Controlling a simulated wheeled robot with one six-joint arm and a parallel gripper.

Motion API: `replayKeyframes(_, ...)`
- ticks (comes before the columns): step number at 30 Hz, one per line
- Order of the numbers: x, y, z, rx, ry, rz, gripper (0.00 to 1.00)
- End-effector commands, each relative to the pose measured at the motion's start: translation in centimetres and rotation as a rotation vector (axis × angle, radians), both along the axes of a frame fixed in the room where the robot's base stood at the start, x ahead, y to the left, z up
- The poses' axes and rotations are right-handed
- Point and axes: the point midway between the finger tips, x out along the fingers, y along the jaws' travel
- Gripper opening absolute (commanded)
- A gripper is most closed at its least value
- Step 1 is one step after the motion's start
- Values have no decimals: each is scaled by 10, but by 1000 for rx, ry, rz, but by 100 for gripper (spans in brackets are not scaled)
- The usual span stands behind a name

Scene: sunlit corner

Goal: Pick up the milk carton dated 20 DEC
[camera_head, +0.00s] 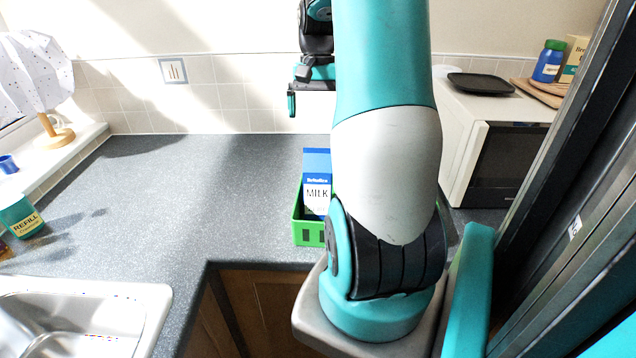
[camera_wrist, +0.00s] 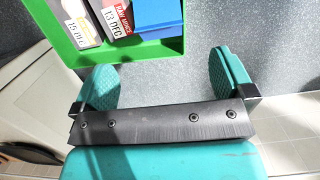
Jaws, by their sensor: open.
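A green crate (camera_head: 309,233) stands on the counter and holds milk cartons. A blue and white carton marked MILK (camera_head: 317,192) shows in it in the head view, with no date readable. The wrist view shows the crate's rim (camera_wrist: 128,53), a carton whose date looks like 15 DEC (camera_wrist: 82,25), a carton dated 13 DEC (camera_wrist: 117,18) and a blue carton top (camera_wrist: 157,15) without a visible date. No 20 DEC date is readable. My gripper (camera_wrist: 165,84) is open and empty, apart from the crate. My arm hides part of the crate in the head view.
A microwave (camera_head: 505,150) with a dark tray (camera_head: 480,83) on top stands at the right. A lamp (camera_head: 48,90) and a teal REFILL tub (camera_head: 20,216) are at the left, a sink (camera_head: 85,320) at the front left. The counter (camera_head: 200,180) left of the crate is clear.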

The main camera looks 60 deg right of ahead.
Motion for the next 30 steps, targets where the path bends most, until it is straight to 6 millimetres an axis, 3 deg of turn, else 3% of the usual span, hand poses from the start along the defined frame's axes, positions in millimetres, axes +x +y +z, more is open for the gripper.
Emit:
replayKeyframes(3, -2, 5, -26, 6, 5, 0, 100)
replayKeyframes(9, -4, 8, -58, 2, 2, 1, 100)
replayKeyframes(16, -6, 11, -74, 3, 2, 1, 100)
replayKeyframes(24, -10, 15, -112, 1, 0, 2, 100)
replayKeyframes(30, -10, 15, -117, -2, -1, 2, 100)
